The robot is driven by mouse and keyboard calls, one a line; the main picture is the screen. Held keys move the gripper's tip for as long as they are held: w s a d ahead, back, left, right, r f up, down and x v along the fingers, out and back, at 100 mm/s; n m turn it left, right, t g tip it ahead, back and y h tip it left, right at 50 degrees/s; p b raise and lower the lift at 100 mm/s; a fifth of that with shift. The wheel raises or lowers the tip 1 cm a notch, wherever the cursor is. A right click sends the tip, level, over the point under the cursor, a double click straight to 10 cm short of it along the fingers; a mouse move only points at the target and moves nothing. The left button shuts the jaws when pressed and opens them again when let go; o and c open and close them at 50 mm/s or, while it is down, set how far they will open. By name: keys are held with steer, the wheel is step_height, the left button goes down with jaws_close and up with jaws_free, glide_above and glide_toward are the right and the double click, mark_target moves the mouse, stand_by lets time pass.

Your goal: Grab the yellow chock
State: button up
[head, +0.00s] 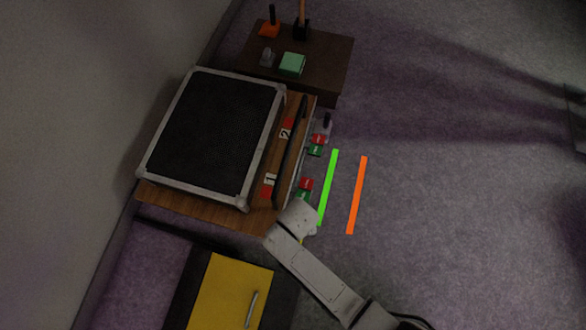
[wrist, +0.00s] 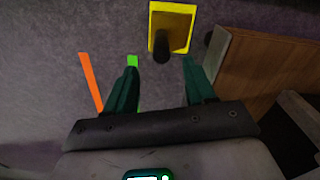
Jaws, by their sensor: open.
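The yellow chock (wrist: 184,22) shows at the top of the wrist view as a yellow square block with a dark upright knob (wrist: 161,48) on its near side. My gripper (wrist: 160,63) is open and empty, its two dark green fingers apart. The chock lies just beyond the fingertips, roughly in line with the gap and a little right of its middle. No contact shows. In the head view my arm's white end covers the spot by the bench's lower right corner, so gripper and chock are mostly hidden there.
A wooden bench (head: 165,204) carries a large black-topped case (head: 215,135); its wooden side (wrist: 265,70) stands close right of the fingers. Green (head: 328,185) and orange (head: 357,195) strips lie on open floor. A yellow-topped case (head: 228,292) is at lower left.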

steer(key=shift+a+f+b, duration=0.15)
steer(key=shift+f+b, duration=2.2)
steer(key=shift+f, duration=1.2)
steer(key=shift+s, duration=0.1)
jaws_close()
